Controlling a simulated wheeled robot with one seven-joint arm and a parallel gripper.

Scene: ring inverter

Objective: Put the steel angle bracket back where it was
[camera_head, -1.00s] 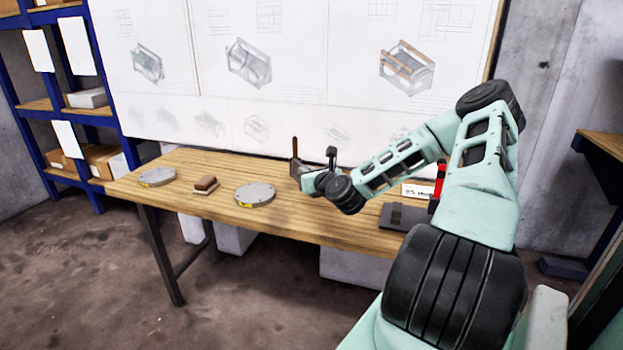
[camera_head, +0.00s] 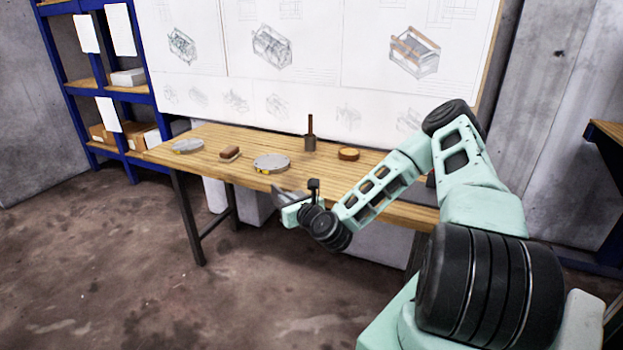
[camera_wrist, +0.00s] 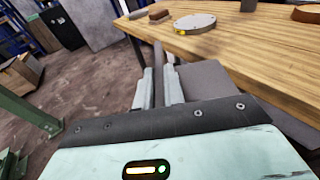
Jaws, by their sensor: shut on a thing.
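My gripper (camera_head: 284,201) is in front of the table's front edge, at about tabletop height. It is shut on a dark grey metal piece, which I take to be the steel angle bracket (camera_head: 281,192). In the wrist view, a thin grey strip of the bracket (camera_wrist: 158,62) stands between the two fingers (camera_wrist: 157,88) and points away from me. The fingers hide part of it, so its full shape cannot be told. The wooden table (camera_head: 345,183) lies just beyond the gripper.
On the table are two grey discs (camera_head: 271,162) (camera_head: 187,146), a brown brush-like block (camera_head: 230,153), a dark cup with a brown stick (camera_head: 310,143) and a round brown item (camera_head: 349,154). Blue shelves (camera_head: 150,117) stand at left. The floor before the table is open.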

